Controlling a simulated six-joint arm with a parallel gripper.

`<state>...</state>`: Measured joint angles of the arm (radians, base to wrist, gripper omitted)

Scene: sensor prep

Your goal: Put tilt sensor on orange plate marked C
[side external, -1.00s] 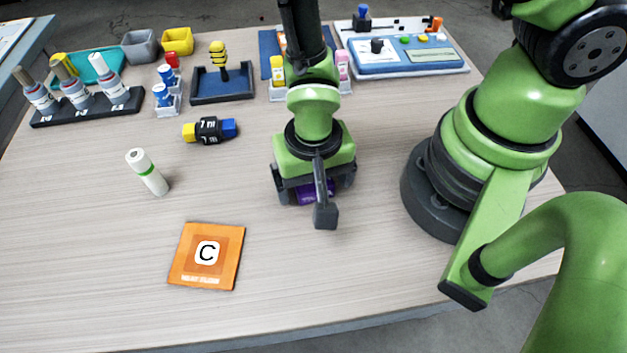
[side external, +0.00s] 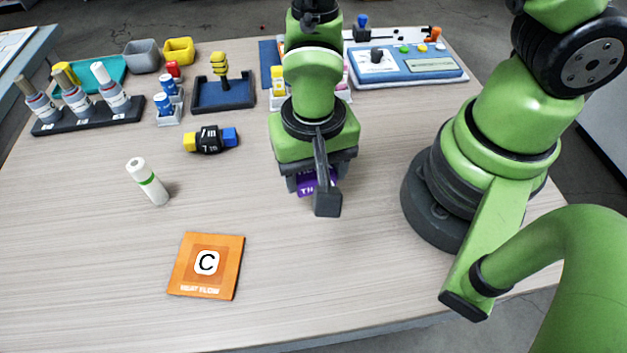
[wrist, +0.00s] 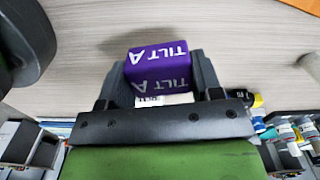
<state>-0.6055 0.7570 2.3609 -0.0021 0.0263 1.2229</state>
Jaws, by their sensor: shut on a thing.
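The tilt sensor is a purple block lettered "TILT A" (wrist: 157,66), held between the two fingers of my gripper (wrist: 157,75) in the wrist view. In the side external view my gripper (side external: 318,188) is over the middle of the table, and the purple block (side external: 306,186) shows partly behind its dark parts. The orange plate marked C (side external: 206,265) lies flat on the table, to the front left of my gripper and apart from it. It carries a white C label and the words "HEAT FLOW". Nothing stands on it.
A black, yellow and blue block (side external: 211,140) lies farther back. A bottle rack (side external: 88,119), a dark tray (side external: 222,93) and a blue console (side external: 405,61) line the back. The table around the plate is clear.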

